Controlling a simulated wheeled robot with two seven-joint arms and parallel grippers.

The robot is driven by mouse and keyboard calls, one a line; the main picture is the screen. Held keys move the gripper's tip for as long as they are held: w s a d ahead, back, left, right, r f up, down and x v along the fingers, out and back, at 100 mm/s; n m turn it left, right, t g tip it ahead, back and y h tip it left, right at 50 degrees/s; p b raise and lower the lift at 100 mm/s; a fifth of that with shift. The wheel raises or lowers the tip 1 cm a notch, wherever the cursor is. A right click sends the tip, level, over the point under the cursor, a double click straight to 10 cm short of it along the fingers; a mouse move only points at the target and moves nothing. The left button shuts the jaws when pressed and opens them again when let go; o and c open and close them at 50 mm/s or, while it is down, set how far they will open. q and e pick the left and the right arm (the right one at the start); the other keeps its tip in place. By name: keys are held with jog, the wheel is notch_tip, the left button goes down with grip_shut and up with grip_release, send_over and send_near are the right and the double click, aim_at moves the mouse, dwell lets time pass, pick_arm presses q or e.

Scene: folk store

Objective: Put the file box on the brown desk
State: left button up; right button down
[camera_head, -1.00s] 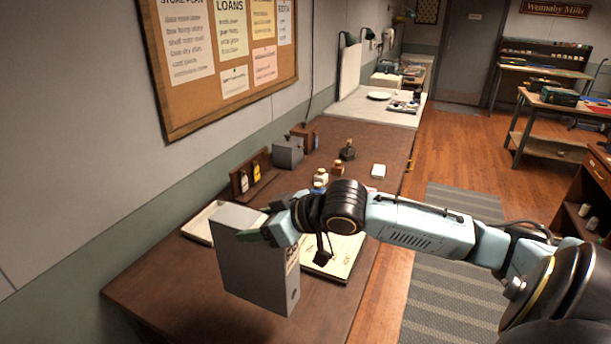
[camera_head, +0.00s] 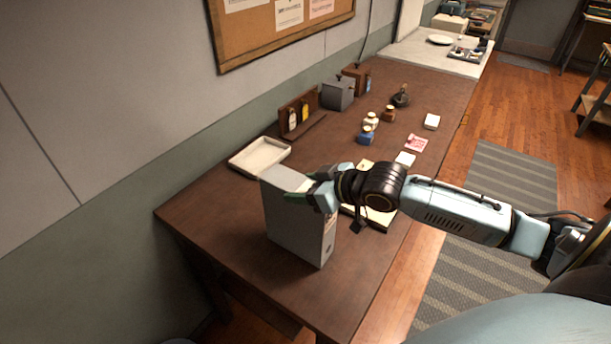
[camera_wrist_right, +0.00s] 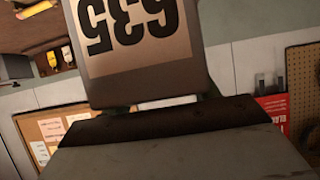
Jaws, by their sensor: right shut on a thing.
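The grey file box (camera_head: 290,222) is upright over the near part of the brown desk (camera_head: 210,212). My right gripper (camera_head: 306,188) is shut on its upper part, with the arm coming in from the right. I cannot tell for sure whether the box's underside touches the desk top. In the right wrist view, a label with large dark digits (camera_wrist_right: 130,25) shows upside down on the file box, close to the camera. My left gripper is not in view.
A pale tray (camera_head: 259,157) lies behind the box by the wall. An open book or pad (camera_head: 378,220) lies partly hidden under my wrist. Small bottles (camera_head: 369,127), a grey box (camera_head: 338,93) and a wooden rack (camera_head: 300,115) stand farther back. The desk's near end is clear.

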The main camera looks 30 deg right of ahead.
jog(key=shift+w+f, duration=0.1)
jog(key=shift+f, duration=0.3)
jog(key=shift+c, duration=2)
grip_release()
jog(key=shift+f, duration=0.2)
jog(key=p+v, duration=0.1)
jog(key=v, duration=1.1)
jog(key=shift+p, duration=0.3)
